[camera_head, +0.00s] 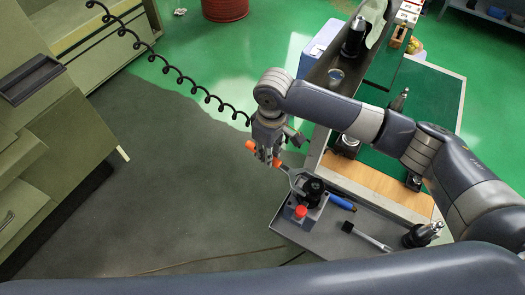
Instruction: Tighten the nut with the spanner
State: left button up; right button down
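My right gripper (267,153) hangs over the left edge of the cart and is shut on the orange handle of the spanner (278,163). The orange shows on both sides of the fingers. The spanner's grey head (297,180) points down and right to the black round part (313,187) on the grey fixture (312,215). The nut itself is too small to make out there. I cannot tell whether the spanner's jaw is around it or only beside it. My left gripper is not in view.
A red knob (300,212) sits on the fixture. A blue-handled tool (342,202) and a black-headed hammer-like tool (367,237) lie on the grey tray (332,240). A black coiled cable (187,82) hangs at the upper left. Green drawer cabinets (75,160) stand left; floor between is clear.

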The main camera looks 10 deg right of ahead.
jog(key=shift+d+f+h, duration=0.15)
jog(key=shift+d+f, duration=0.05)
jog(key=shift+d, duration=0.35)
jog(key=shift+d+f+h, duration=0.15)
jog(key=shift+d+f, duration=0.05)
jog(key=shift+d, duration=0.3)
jog(key=w+a+b, duration=0.1)
jog(key=w+a, duration=0.3)
jog(key=w, duration=0.1)
jog(key=shift+w+a+r+m+b, duration=0.25)
jog(key=shift+a+r+m+b, duration=0.05)
jog(key=shift+a+r+b, duration=0.1)
dwell(0.5)
jog(key=shift+r, duration=0.1)
jog(key=shift+r+p, duration=0.9)
jog(key=shift+r, duration=0.95)
